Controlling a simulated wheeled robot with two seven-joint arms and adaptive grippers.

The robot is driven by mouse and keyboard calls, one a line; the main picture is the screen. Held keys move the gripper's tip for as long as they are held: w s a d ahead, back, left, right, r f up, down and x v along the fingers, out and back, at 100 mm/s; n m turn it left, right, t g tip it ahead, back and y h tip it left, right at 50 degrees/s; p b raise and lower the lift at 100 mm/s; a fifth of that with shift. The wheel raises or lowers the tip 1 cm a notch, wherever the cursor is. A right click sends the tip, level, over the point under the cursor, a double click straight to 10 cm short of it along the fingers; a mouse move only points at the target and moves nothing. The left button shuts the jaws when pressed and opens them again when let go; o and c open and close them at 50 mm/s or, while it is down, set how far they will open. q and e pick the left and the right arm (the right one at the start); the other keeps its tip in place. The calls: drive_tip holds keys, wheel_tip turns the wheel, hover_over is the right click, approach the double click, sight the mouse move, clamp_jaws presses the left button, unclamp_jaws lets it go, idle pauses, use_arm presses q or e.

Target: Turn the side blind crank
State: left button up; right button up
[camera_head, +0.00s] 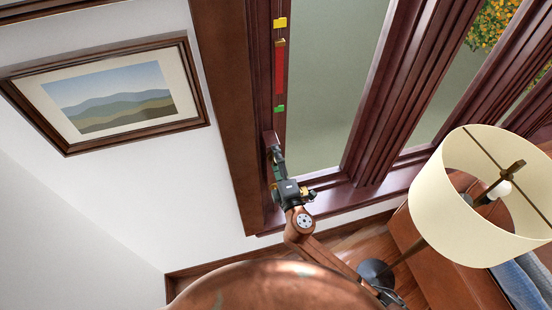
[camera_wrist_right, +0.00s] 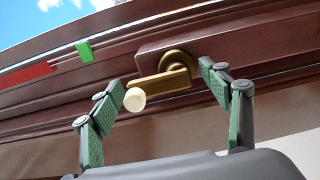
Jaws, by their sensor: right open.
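The side blind crank (camera_wrist_right: 174,84) is a brass arm on a round hub with a cream knob (camera_wrist_right: 135,100). It is mounted on a dark red-brown block on the window frame, and its arm points left and slightly down in the right wrist view. My right gripper (camera_wrist_right: 160,76) is open, with one green-padded finger on each side of the crank; I cannot tell whether either touches it. In the head view my right gripper (camera_head: 277,160) is at the lower end of the window's side frame, and the crank is mostly hidden there. My left gripper is not in view.
A red strip (camera_head: 280,70) lies along the side frame between a yellow marker (camera_head: 280,22) and a green marker (camera_head: 279,109). A framed picture (camera_head: 110,95) hangs on the left wall.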

drive_tip(key=v, duration=1.1)
drive_tip(key=shift+s, duration=0.25)
